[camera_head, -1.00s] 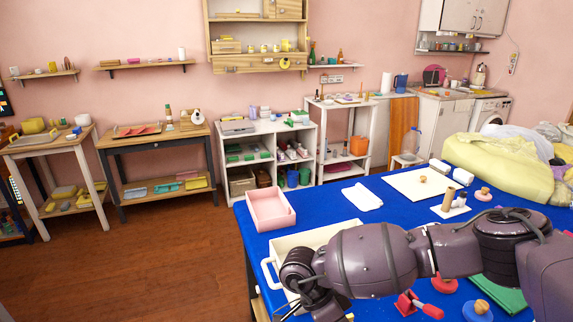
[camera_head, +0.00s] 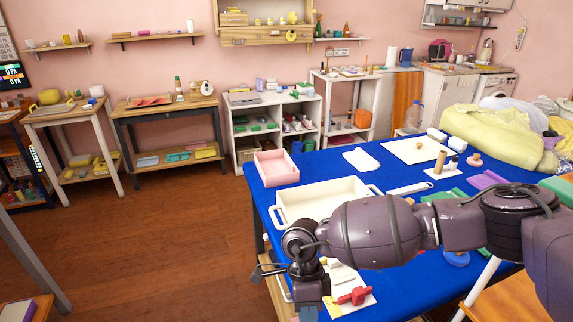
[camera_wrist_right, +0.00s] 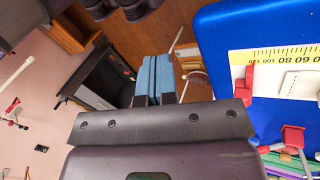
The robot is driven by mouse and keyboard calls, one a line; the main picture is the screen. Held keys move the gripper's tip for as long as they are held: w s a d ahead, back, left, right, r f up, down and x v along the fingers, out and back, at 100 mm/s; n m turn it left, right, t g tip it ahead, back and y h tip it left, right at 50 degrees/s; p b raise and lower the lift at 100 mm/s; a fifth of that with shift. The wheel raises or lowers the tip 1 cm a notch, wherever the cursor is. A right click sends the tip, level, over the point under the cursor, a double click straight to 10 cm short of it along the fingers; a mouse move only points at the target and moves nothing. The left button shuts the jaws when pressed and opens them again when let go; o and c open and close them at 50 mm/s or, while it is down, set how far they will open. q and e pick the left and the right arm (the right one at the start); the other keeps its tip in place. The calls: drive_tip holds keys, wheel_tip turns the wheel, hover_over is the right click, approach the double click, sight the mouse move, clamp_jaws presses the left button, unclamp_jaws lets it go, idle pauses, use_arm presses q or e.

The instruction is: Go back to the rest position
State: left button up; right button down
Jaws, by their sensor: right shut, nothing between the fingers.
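My right arm crosses the head view from the right, over the near part of the blue-topped table. My right gripper (camera_head: 308,312) hangs at its end, pointing down by the table's near left edge, with its tips near the bottom of the picture. In the right wrist view the two blue fingers (camera_wrist_right: 152,80) lie together, shut with nothing between them. They are over the floor side, left of the blue table edge. My left gripper is in neither view.
The blue table (camera_head: 335,165) bears a pink tray (camera_head: 262,178), a cream tray (camera_head: 283,212) and a red tool (camera_head: 357,296) close to my right gripper. Open wooden floor (camera_head: 160,240) lies to the left. A grey post (camera_head: 32,262) stands at the near left.

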drive_tip(key=s+a+r+m+g+y, duration=0.1)
drive_tip(key=a+r+m+y, duration=0.2)
drive_tip(key=a+r+y, duration=0.5)
drive_tip(key=s+a+r+m+y, duration=0.25)
drive_tip(key=a+r+y, duration=0.3)
drive_tip(key=a, duration=0.45)
drive_tip(key=w+a+r+m+t+y, duration=0.1)
drive_tip(key=w+r+m+t+y, duration=0.35)
drive_tip(key=r+m+y, duration=0.4)
drive_tip(key=w+d+f+m+t+h, duration=0.2)
drive_tip(key=w+d+m+t+h, duration=0.25)
drive_tip(key=d+m+t, duration=0.55)
drive_tip(key=w+d+f+m+t+h, duration=0.2)
drive_tip(key=w+d+m+t+h, duration=0.4)
drive_tip(key=m, duration=0.8)
drive_tip(key=s+d+f+m+t+h, duration=0.25)
drive_tip(key=d+f+m+h, duration=0.25)
drive_tip(key=d+f+m, duration=0.5)
drive_tip(key=s+d+f+m+g+h, duration=0.2)
drive_tip(key=s+d+f+h, duration=0.1)
drive_tip(key=s+d+f, duration=0.5)
drive_tip(key=s+d+f+m+g+h, duration=0.3)
drive_tip(key=s+d+f, duration=0.5)
drive_tip(key=s+f, duration=0.3)
drive_tip(key=s, duration=0.3)
drive_tip(key=shift+d+f+g, duration=0.15)
drive_tip(key=shift+f+g, duration=0.15)
